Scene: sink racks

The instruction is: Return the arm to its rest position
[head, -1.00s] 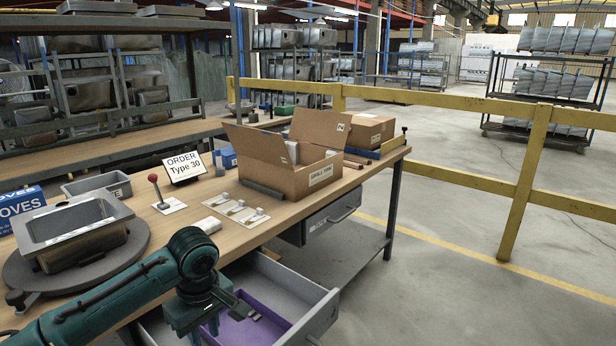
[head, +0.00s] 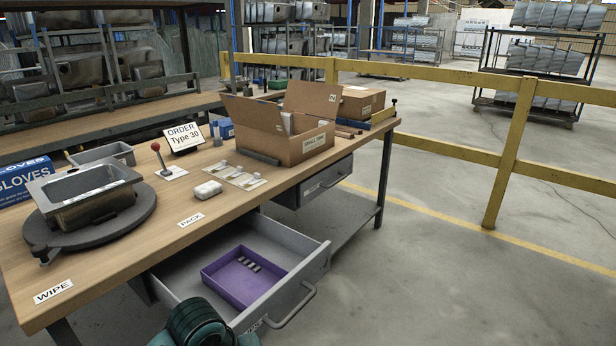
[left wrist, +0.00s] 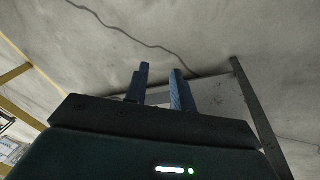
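A part of my green left arm (head: 197,325) shows at the bottom edge of the head view, in front of the open drawer. Its gripper is outside that view. In the left wrist view the two dark blue fingers of my left gripper (left wrist: 160,68) stand apart with nothing between them. My right gripper is in neither view.
The drawer (head: 318,262) stands open, with a purple tray (head: 213,283) holding several small grey pieces. On the workbench (head: 110,262) are a metal sink (head: 62,186), an open carton (head: 290,152) and a red-knobbed lever (head: 157,150). Floor to the right is clear.

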